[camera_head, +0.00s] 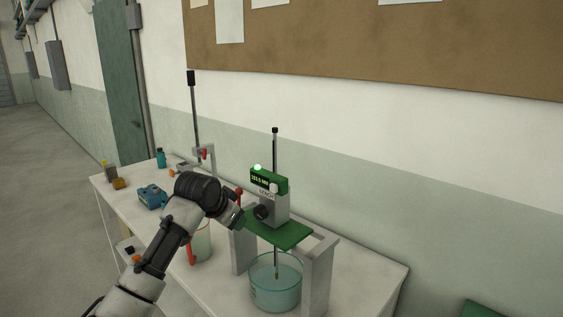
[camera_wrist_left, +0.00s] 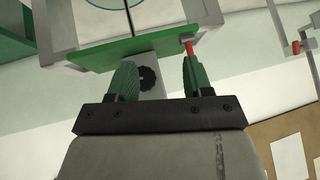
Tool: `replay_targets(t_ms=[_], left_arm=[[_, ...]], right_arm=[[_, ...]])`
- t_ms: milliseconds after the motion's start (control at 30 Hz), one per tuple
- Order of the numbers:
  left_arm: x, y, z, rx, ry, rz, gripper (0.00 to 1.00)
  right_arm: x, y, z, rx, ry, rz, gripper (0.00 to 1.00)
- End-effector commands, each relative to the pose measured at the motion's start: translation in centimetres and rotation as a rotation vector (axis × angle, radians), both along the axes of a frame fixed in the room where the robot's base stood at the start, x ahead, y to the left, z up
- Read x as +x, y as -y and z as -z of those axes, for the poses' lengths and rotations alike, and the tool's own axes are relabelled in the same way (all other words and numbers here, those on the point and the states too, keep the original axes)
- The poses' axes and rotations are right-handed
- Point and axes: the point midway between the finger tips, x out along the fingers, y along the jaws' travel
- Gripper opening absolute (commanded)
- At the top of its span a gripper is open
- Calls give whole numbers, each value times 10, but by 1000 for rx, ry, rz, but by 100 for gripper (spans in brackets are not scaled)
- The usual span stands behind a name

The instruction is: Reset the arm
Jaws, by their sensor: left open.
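My left arm reaches in from the lower left of the head view. Its gripper (camera_head: 238,218) is at the near side of a small grey instrument (camera_head: 273,207) with a green display box (camera_head: 268,180) on top. In the left wrist view the two green fingers of my left gripper (camera_wrist_left: 160,68) are apart. A black round knob (camera_wrist_left: 149,78) shows between them, beyond the tips; I cannot tell whether they touch it. Nothing is held. My right gripper is not in view.
The instrument sits on a green plate (camera_head: 287,236) on a grey stand (camera_head: 318,272), above a glass vessel of bluish liquid (camera_head: 275,290). A blue device (camera_head: 151,197) and a clamp rod (camera_head: 195,120) stand on the white table (camera_head: 366,277). The table's right end is clear.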

Motion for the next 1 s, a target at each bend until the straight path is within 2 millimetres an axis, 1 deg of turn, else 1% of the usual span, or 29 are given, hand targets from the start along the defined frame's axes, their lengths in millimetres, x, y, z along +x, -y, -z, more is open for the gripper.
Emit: replay_targets(t_ms=[33,67,100,167,200,267,300,367,400,467,500,567,600,700,800,1000], left_arm=[[-18,8,37,-5,-34,5,50],[-28,11,53,-6,-46,5,50],[-43,15,74,-9,-65,3,50],[-67,19,104,-15,-92,-5,50],[-83,21,122,-19,-110,-10,50],[-110,24,147,-28,-135,-24,50],[-129,25,163,-32,-153,-35,50],[-157,25,183,-39,-178,-54,50],[-177,24,196,-43,-195,-69,50],[-208,22,212,-49,-220,-93,50],[-229,20,221,-53,-237,-113,50],[-260,17,232,-56,-262,-144,50],[-281,14,238,-58,-278,-166,50],[-325,6,245,-57,-311,-218,50],[-358,-1,247,-55,-335,-261,50],[-405,-12,245,-43,-370,-326,50]], right_arm=[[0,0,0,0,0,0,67],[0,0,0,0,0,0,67],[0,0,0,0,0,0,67],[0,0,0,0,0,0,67],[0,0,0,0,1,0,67],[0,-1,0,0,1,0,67],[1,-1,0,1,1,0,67],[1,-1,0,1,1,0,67],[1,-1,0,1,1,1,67],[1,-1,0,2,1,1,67],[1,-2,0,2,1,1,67],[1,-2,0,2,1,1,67],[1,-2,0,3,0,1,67],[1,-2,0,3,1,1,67],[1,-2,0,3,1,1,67],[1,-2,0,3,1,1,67]])
